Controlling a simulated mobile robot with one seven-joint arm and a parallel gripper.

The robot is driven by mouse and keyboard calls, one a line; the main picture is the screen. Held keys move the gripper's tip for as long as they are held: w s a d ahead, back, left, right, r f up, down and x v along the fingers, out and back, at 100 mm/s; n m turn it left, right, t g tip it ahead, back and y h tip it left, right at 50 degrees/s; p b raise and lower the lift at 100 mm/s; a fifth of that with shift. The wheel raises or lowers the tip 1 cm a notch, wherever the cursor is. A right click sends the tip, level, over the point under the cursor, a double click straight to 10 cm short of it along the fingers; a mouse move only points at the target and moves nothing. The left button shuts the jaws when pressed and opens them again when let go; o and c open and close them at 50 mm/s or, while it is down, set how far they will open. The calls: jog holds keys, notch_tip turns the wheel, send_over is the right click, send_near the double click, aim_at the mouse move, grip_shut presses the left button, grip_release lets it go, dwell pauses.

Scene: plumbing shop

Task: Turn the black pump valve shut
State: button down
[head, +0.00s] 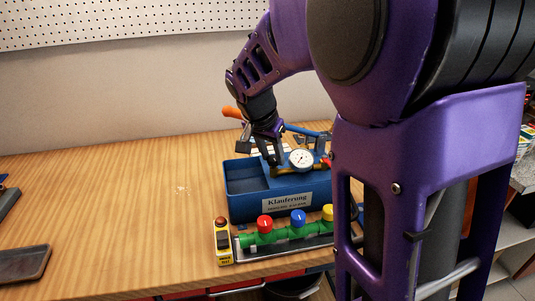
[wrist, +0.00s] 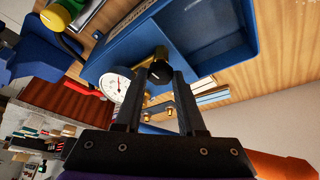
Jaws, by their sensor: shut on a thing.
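The blue pump tub (head: 243,206) stands on the wooden bench with a white label on its front. A round white pressure gauge (head: 301,158) and brass fittings sit at its right part; the gauge also shows in the wrist view (wrist: 118,84). The black pump valve (wrist: 160,66) is a round black knob on a brass stem.
A green manifold (head: 285,236) with red, blue and yellow knobs lies in front of the tub. A red handle (head: 327,161) is right of the gauge. A dark flat case (head: 23,264) lies far left. The left-middle bench is clear.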

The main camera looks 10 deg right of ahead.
jog(key=shift+m, duration=0.5)
jog(key=c, duration=0.5)
grip_release()
jog(key=p+v, duration=0.1)
jog(key=v, duration=1.6)
jog(key=shift+w+a+r+p, duration=0.15)
jog(key=shift+a+r+p, duration=0.1)
jog(key=shift+a+p, duration=0.05)
jog(key=shift+w, duration=0.1)
